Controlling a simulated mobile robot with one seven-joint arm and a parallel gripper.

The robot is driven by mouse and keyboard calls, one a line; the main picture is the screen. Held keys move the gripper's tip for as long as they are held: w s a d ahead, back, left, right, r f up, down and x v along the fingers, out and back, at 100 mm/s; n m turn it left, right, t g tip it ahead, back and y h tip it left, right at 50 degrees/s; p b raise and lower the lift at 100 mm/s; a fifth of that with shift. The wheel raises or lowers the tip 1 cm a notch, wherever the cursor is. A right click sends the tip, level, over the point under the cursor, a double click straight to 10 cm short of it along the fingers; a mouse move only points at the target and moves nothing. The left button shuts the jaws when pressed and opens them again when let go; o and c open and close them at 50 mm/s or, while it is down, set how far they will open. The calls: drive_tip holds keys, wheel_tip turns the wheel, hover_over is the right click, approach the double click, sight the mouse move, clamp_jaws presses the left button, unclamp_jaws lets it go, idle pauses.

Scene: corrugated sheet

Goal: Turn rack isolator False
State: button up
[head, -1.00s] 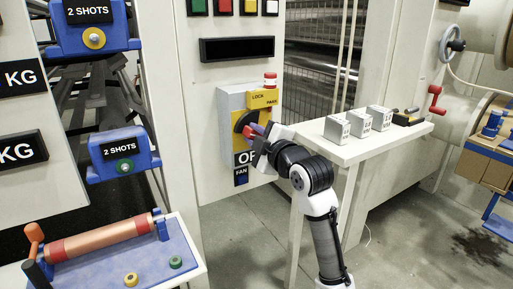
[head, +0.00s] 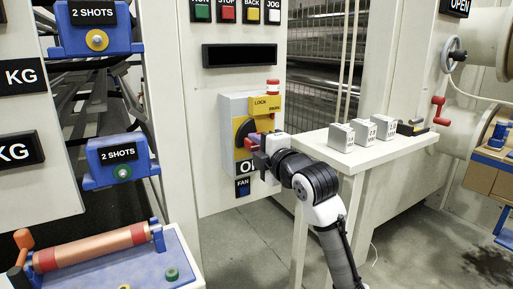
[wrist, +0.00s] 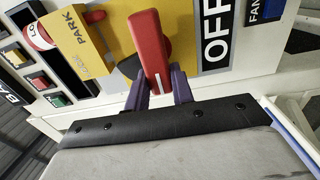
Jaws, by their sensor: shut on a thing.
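The rack isolator is a grey box (head: 228,120) with a yellow face and a black round dial (head: 241,130) on the pale cabinet. Its red handle (head: 251,144) sticks out in front of the dial. It also shows in the wrist view (wrist: 150,48), beside the OFF label (wrist: 215,38). My gripper (head: 258,146) is shut on the red handle. In the wrist view its purple fingers (wrist: 159,92) stand one on each side of it. My gripper hides part of the label below the dial in the head view.
A yellow lock/park block (head: 265,105) with a red-and-white knob (head: 273,87) sits above the dial. A FAN label (head: 242,186) is below. A white table (head: 345,158) with several grey blocks stands close to the right of my arm.

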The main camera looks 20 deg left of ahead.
drive_tip(key=o, duration=1)
drive_tip(key=v, duration=1.3)
drive_tip(key=shift+s+d, duration=0.25)
drive_tip(key=shift+a, duration=0.1)
